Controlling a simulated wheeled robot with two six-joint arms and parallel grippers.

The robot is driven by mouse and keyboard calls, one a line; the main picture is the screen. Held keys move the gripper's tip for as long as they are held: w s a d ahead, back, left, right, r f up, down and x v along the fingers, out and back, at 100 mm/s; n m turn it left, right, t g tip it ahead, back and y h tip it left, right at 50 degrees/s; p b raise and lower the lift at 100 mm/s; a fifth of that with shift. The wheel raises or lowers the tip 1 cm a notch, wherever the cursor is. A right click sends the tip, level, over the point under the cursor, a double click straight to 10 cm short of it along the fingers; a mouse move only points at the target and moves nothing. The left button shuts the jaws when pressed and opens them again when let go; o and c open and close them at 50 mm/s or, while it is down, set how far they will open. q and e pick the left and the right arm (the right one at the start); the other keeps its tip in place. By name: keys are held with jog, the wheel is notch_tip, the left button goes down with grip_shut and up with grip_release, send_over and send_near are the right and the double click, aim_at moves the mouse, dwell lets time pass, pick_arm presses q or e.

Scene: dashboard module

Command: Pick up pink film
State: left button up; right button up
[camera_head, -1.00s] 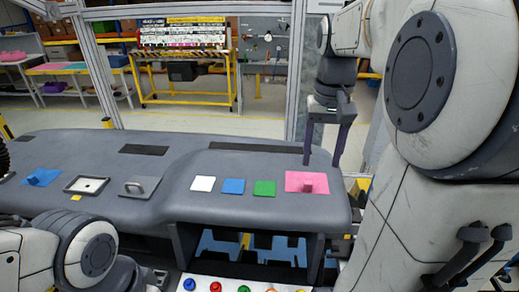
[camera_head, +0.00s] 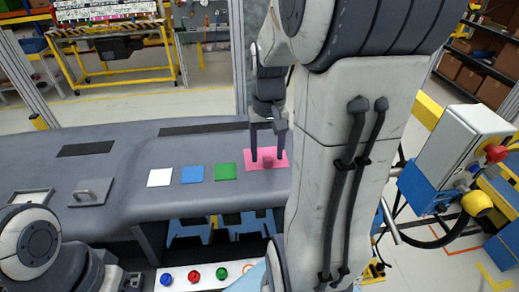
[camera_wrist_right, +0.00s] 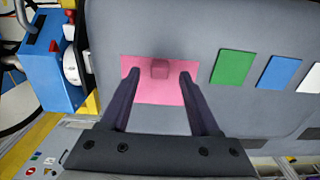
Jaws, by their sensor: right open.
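The pink film (camera_head: 270,155) lies flat on the grey dashboard (camera_head: 130,160), right of the green square. The gripper (camera_wrist_right: 158,77) holds nothing. I cannot tell if the fingertips touch the film. Part of my left arm shows at the lower left of the head view, but its gripper does not show.
Green (camera_head: 226,171), blue (camera_head: 193,174) and white (camera_head: 159,177) squares lie in a row left of the film. A grey handle piece (camera_head: 90,192) lies further left. A panel with coloured buttons (camera_head: 193,276) is below. A blue and white machine (camera_head: 450,150) stands at right.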

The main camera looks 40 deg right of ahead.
jog(key=shift+f, duration=0.65)
grip_shut()
jog(key=shift+r, duration=0.2)
